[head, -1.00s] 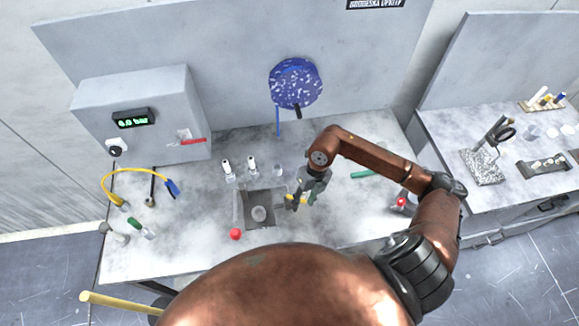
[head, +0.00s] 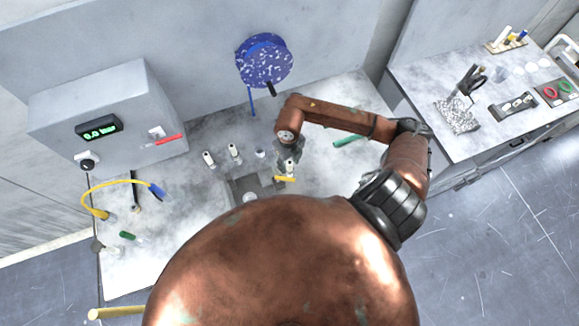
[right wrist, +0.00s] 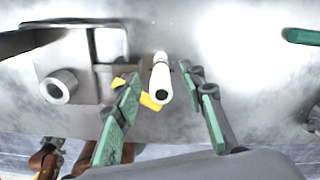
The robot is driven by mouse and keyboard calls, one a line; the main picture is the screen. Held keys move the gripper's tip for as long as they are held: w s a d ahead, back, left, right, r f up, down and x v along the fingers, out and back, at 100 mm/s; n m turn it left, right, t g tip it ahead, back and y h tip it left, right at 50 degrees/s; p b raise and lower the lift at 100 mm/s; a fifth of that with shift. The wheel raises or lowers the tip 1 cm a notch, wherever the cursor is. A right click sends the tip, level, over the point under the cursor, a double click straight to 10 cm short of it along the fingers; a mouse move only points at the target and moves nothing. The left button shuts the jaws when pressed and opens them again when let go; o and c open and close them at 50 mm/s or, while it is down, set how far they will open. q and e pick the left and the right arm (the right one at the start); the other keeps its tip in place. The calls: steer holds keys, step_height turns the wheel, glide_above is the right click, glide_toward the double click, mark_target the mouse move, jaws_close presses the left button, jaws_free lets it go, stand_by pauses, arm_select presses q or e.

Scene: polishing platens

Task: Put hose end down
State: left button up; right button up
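A yellow hose (head: 112,187) arcs over the left of the bench, its blue end piece (head: 157,192) near the worktop; I cannot tell whether it touches. My right gripper (head: 289,160) is beside the sunken basin. In the right wrist view, its green-padded fingers (right wrist: 160,90) are apart. A white cylinder (right wrist: 161,80) shows between them, with gaps on both sides; it also shows in the head view (head: 290,169). A yellow piece (head: 284,179) lies by its lower end and is partly hidden in the wrist view. My left gripper is not in view.
The basin (head: 238,187) is partly hidden by my body. Several white cylinders stand behind it, including one (head: 209,159). A grey box with a display (head: 98,128) stands back left. A blue speckled disc (head: 265,65) is at the back wall. A green bar (head: 348,140) lies right.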

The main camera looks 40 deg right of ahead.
steer(key=shift+d+f, duration=0.1)
steer(key=shift+f, duration=0.95)
jaws_close()
